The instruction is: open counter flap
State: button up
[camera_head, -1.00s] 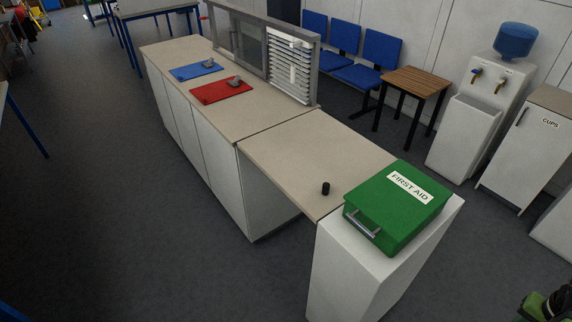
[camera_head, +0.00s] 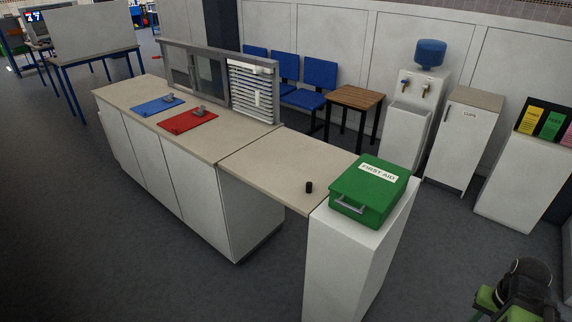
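The counter flap (camera_head: 275,163) is a beige panel lying level. It spans from the end of the long counter (camera_head: 133,92) to a white pedestal (camera_head: 345,250). A seam shows between flap and counter. A small black knob (camera_head: 309,187) stands on the flap near its right end. A green first aid box (camera_head: 369,190) with a grey handle sits on the pedestal, close to that end. No gripper fingers can be made out, and nothing touches the flap or knob. A green and black part (camera_head: 515,293) shows at the bottom right; I cannot tell whether it is mine.
A framed screen with a slatted shutter (camera_head: 253,91) stands along the counter's far edge. Blue (camera_head: 157,106) and red (camera_head: 188,121) mats lie on the counter. A wooden table (camera_head: 356,98), blue chairs and a water cooler stand behind. The grey floor in front is clear.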

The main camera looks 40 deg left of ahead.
aim_at(296, 169)
jog(key=u, duration=1.5)
jog(key=i, duration=1)
jog(key=u, duration=1.9)
jog(key=i, duration=0.3)
jog(key=u, duration=0.1)
jog(key=k, duration=0.95)
jog(key=z, duration=0.05)
